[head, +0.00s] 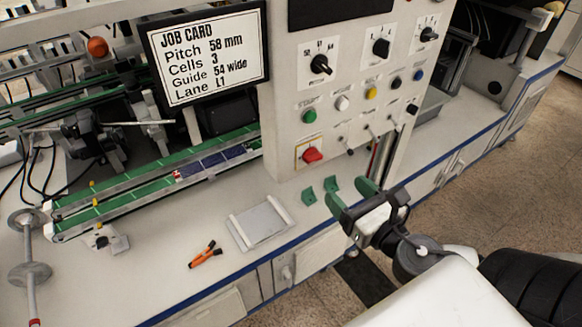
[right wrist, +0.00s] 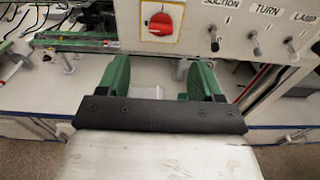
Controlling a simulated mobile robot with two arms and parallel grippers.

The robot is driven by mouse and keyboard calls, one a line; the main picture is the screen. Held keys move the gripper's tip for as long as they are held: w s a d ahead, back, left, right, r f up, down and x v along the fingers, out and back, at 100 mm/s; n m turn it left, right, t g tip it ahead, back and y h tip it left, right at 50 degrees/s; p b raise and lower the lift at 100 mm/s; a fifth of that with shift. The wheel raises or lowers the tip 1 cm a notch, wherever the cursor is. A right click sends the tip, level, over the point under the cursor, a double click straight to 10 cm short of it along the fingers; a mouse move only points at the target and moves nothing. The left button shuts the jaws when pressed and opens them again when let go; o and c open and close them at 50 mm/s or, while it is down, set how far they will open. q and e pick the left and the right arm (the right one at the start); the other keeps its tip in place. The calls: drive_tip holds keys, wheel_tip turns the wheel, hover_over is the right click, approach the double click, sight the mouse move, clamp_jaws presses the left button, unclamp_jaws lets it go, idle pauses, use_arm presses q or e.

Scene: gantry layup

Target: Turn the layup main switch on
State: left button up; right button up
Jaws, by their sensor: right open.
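The likely main switch is a red rotary knob (head: 311,155) on a pale plate low on the front of the white control panel (head: 285,120). Its handle lies roughly level. In the right wrist view the red knob (right wrist: 160,24) is ahead, at the top, left of the toggle labelled suction. My right gripper (head: 350,195) is open and empty, with green fingers, below and to the right of the knob and apart from it. In the right wrist view its fingers (right wrist: 160,72) stand wide apart. My left gripper is not in view.
The panel carries a green button (head: 309,116), a yellow button (head: 371,93), black dials (head: 320,64) and small toggles. A job card (head: 205,52) stands left.

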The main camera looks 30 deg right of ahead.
sight(316, 159)
drive_tip(key=w+p, duration=0.1)
drive_tip(key=w, duration=0.5)
drive_tip(key=w+p, duration=0.1)
drive_tip(key=w, duration=0.2)
drive_tip(key=shift+w+a+r+p, duration=0.15)
drive_tip(key=shift+r+p, duration=0.1)
drive_tip(key=shift+p, duration=0.1)
drive_tip(key=shift+w+a+f, duration=0.1)
drive_tip(key=shift+w+a, duration=0.05)
drive_tip(key=shift+w, duration=0.6)
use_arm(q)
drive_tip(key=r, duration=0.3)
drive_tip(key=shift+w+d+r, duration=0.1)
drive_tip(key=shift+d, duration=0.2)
use_arm(e)
drive_tip(key=c, duration=0.9)
